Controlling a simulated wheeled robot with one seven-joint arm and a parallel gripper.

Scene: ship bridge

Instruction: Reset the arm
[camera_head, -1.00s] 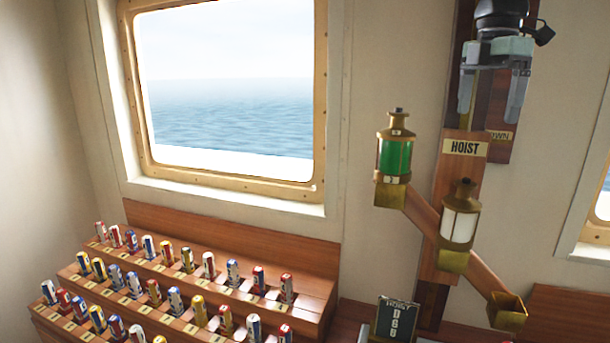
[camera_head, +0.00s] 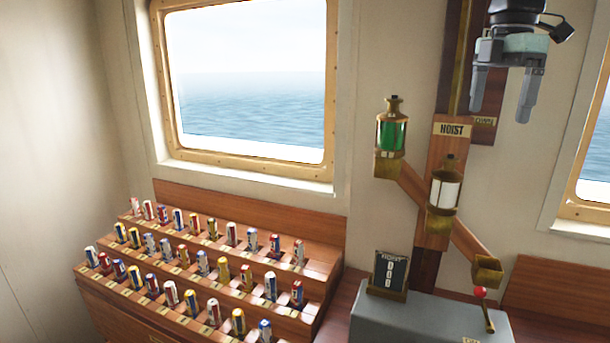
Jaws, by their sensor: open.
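My gripper (camera_head: 503,100) hangs at the top right of the head view, fingers pointing down. Its two grey fingers are apart with nothing between them. It is in front of the upper part of the wooden hoist board (camera_head: 449,150) and its "down" plate.
A green lantern (camera_head: 391,134) and a white lantern (camera_head: 444,190) sit in brass holders on a slanted wooden bar. An empty brass holder (camera_head: 488,270) is at its lower end. Below are a hoist sign (camera_head: 389,272), a grey box with a red-knobbed lever (camera_head: 480,292), and a stepped rack (camera_head: 290,308) of rolled flags.

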